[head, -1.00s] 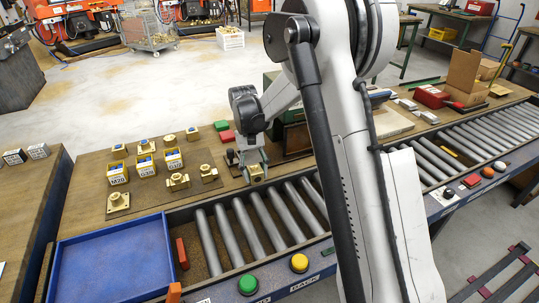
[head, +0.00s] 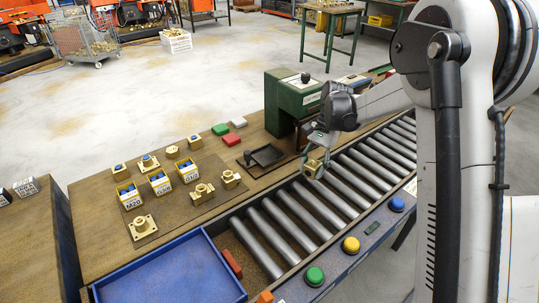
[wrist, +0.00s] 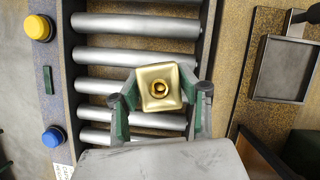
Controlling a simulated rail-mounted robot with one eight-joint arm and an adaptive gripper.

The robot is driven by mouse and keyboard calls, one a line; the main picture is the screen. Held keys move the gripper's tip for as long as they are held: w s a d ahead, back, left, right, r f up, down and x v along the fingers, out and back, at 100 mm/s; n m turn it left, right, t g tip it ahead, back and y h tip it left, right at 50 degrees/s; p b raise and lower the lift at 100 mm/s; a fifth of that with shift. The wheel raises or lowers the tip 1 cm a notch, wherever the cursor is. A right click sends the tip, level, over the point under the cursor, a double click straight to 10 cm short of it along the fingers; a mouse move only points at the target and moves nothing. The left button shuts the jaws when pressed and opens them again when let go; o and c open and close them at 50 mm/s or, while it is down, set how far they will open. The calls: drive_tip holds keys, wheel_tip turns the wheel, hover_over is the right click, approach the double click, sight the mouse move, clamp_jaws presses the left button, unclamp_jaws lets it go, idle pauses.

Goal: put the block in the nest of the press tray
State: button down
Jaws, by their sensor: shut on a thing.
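My gripper (head: 318,160) is shut on a square brass block (wrist: 159,87) with a round hole in its face. The block also shows in the head view (head: 313,166). In the wrist view the green fingers lie on both sides of the block, and it is held above the edge of the roller conveyor. The press tray (head: 264,156) is a dark square tray with a raised rim and a handle, beside the green press. It also shows at the right of the wrist view (wrist: 283,70), empty and apart from the block.
The green press (head: 290,103) stands behind the tray. The roller conveyor (head: 300,209) runs along the bench front, with green, yellow and blue buttons. Brass fittings and labelled yellow boxes (head: 159,183) stand left. A blue tray (head: 170,272) lies front left.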

drive_tip(key=w+a+r+m+t+y+p, duration=0.1)
drive_tip(key=w+a+r+m+t, duration=0.2)
drive_tip(key=a+m, duration=0.55)
drive_tip(key=a+r+m+t+p, duration=0.1)
drive_tip(key=a+r+m+t, duration=0.25)
drive_tip(key=a+m, duration=0.55)
drive_tip(key=n, duration=0.1)
hover_over(264, 154)
drive_tip(key=d, duration=0.1)
drive_tip(key=shift+g, duration=0.35)
drive_tip(key=f, duration=0.6)
drive_tip(key=shift+s+f, duration=0.2)
drive_tip(key=shift+s, duration=0.05)
drive_tip(key=shift+f, duration=2)
drive_tip(key=shift+f+b, duration=0.1)
drive_tip(key=shift+b, duration=0.25)
drive_tip(key=c, duration=1.2)
unclamp_jaws()
drive_tip(key=shift+o, duration=0.2)
